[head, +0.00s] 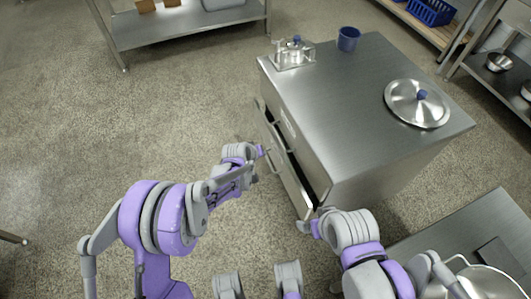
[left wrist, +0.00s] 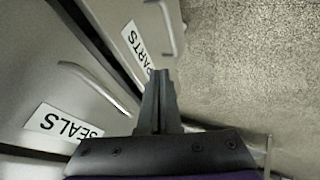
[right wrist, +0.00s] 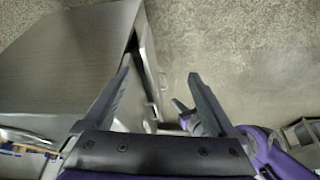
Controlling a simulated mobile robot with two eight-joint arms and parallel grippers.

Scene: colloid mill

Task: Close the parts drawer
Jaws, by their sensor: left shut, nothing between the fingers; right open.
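The parts drawer (head: 292,178) stands partly open on the side of the steel cabinet (head: 345,105). A dark gap shows behind its front. In the left wrist view its front carries a PARTS label (left wrist: 137,45) and a bar handle (left wrist: 176,42). My left gripper (head: 260,152) is shut and empty, close to this front; its fingertips (left wrist: 161,73) appear near the handle, but contact cannot be told. My right gripper (head: 305,226) is open and empty near the drawer's near end. In the right wrist view the drawer front (right wrist: 149,55) lies beyond its spread fingers (right wrist: 157,88).
A SEALS drawer front (left wrist: 65,122) with a handle is beside the parts drawer. On the cabinet top are a metal lid (head: 413,106), a blue cup (head: 348,38) and a small rack (head: 292,54). A steel table (head: 475,228) stands at right. The floor left of the cabinet is clear.

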